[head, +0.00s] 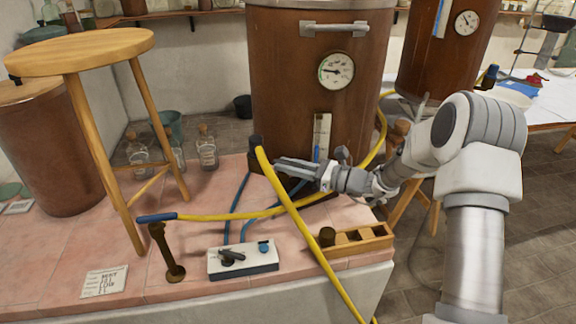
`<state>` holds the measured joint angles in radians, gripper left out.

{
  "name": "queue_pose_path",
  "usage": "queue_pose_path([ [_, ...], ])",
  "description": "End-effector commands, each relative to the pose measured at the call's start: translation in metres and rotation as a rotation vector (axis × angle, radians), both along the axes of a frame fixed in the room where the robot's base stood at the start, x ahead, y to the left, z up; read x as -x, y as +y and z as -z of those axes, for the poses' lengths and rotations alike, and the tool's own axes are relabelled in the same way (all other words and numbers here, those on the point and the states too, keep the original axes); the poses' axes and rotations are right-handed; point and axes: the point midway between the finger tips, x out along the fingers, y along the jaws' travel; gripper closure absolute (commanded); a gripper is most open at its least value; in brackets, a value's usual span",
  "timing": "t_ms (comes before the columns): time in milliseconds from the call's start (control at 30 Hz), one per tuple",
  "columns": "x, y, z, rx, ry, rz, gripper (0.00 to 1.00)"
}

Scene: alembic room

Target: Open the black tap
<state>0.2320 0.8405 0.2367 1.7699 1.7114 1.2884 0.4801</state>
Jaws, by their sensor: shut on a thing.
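A white box (243,262) lies near the front edge of the pink tiled counter. It carries a black tap lever (232,256) on its left and a blue knob (263,247) on its right. My gripper (277,164) is behind and above the box, its fingers pointing left in front of the large copper-brown tank (285,85). It appears shut on the yellow hose with the black end (268,166), just below that end. The exact contact is small and partly hidden. My gripper is apart from the black tap.
A wooden stool (90,50) stands on the counter (60,270) at left, near glass bottles (207,150). A dark bronze stand (165,255) is left of the box; a wooden rack (358,242) is right. A blue-ended yellow hose (230,214) crosses behind the box.

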Motion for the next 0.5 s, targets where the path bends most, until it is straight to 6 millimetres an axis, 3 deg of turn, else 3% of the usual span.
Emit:
queue_pose_path([
  [500, 0.0051, 0.0016, 0.0017, 0.0, 0.004, 0.253, 1.0],
])
